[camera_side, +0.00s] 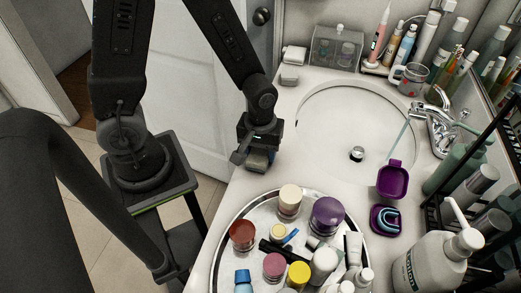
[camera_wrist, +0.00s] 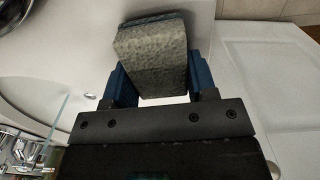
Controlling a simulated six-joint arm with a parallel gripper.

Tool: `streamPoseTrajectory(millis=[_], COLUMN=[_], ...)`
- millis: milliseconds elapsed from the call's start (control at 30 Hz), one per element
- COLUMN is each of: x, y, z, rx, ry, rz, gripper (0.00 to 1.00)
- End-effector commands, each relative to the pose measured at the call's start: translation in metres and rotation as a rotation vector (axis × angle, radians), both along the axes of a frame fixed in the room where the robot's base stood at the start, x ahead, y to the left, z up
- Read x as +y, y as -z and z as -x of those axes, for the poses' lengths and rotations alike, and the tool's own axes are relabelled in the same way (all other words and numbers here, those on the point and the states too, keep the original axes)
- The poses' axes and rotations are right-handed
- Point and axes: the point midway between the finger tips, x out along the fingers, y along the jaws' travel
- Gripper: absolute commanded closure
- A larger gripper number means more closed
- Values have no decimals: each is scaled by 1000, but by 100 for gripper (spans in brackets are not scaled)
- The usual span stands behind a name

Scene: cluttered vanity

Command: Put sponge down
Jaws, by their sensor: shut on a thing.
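The sponge (camera_wrist: 150,52) is a grey-green, rough block with a darker top layer. In the wrist view it sits between the two blue fingers of my gripper (camera_wrist: 152,85), which are shut on its sides. In the side view my gripper (camera_side: 255,158) points down at the counter's left edge, left of the sink. The sponge (camera_side: 257,167) shows there only as a small part under the fingers. I cannot tell whether it touches the counter.
A round mirrored tray (camera_side: 222,227) with several jars and tubes stands in front. The sink (camera_side: 325,125) with running water is to the right. A purple case (camera_side: 392,181) lies open beyond the tray. A clear box (camera_side: 336,48) and small white blocks (camera_side: 292,60) stand behind.

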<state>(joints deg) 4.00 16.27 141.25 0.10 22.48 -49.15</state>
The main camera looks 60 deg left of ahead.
Motion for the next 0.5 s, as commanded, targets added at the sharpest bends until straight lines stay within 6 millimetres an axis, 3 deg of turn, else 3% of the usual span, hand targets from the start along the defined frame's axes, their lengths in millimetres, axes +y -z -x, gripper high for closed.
streamPoseTrajectory(millis=[433, 467, 500], x=[0, 0, 0], y=[7, 7, 7], z=[0, 0, 0], rx=[1, 0, 0], ry=[1, 0, 1], rz=[0, 0, 0], gripper=[81, 46, 42])
